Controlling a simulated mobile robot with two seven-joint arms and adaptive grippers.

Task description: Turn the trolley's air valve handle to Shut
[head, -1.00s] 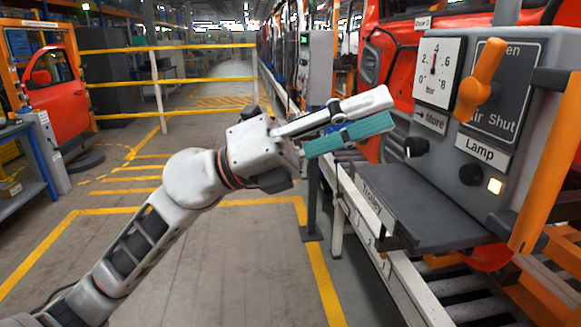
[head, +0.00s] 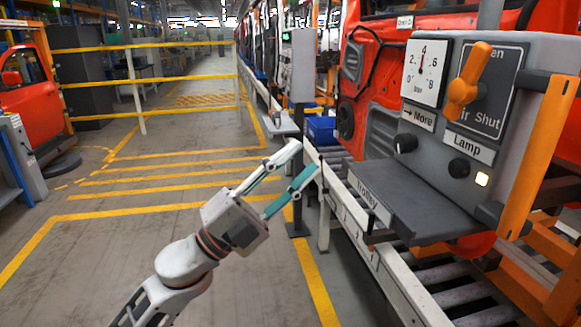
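The orange air valve handle (head: 468,82) is on the grey panel of the trolley (head: 527,95) at the right. It stands tilted, its upper end toward the partly hidden word ending in "en" and its lower end left of "Air Shut". The pressure gauge (head: 424,73) beside it has its needle near 4. My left gripper (head: 307,167) is open and empty, with one white and one teal finger. It is left of the trolley and lower than the handle, well apart from it. My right gripper is not in view.
A dark shelf (head: 415,200) juts out below the panel. Black knobs (head: 405,143), a lit lamp button (head: 482,179) and an orange upright bar (head: 540,155) are near the handle. Yellow railings (head: 180,80) stand behind.

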